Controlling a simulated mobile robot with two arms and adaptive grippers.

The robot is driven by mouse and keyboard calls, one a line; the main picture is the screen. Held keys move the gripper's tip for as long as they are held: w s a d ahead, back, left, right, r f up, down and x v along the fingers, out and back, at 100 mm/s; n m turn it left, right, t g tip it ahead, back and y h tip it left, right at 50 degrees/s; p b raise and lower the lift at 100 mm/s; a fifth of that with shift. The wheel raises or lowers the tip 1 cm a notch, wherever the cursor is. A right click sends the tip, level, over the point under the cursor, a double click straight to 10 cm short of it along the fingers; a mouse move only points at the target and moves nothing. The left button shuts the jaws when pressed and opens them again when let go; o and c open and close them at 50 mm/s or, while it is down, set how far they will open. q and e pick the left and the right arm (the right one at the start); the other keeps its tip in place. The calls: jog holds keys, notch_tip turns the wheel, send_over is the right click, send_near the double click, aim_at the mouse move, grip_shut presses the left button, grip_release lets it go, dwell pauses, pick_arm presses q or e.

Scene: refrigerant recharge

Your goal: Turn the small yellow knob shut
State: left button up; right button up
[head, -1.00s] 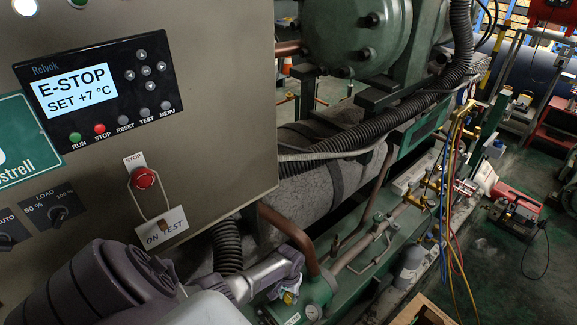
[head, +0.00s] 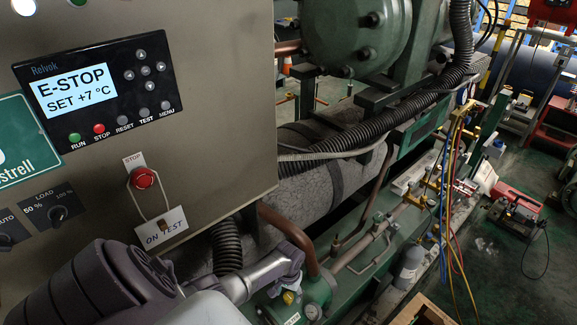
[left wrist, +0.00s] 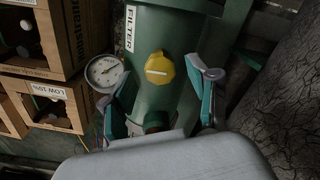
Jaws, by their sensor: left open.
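The small yellow knob (left wrist: 160,68) is on a green cylinder (left wrist: 163,32) marked FILTER in the left wrist view. A pale bar on its face lies nearly level in that picture. My left gripper (left wrist: 161,82) is open, with one finger on each side of the knob. A gap shows between the knob and each finger; contact cannot be made out. In the head view, my left gripper (head: 287,290) is small at the end of my arm, over the green cylinder (head: 316,291), and largely covers the knob. My right gripper is not in view.
A pressure gauge (left wrist: 104,72) sits left of the cylinder, near wooden boxes (left wrist: 42,35). The control panel (head: 215,110) reads E-STOP and stands close above my left arm. Coloured hoses (head: 452,220) hang further right. A copper pipe (head: 292,232) runs close by my gripper.

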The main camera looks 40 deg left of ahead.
aim_at(289, 296)
pick_arm(q)
notch_tip(289, 296, up, 11)
dwell(0.4)
jog(key=shift+s+d+f, duration=0.1)
dwell(0.3)
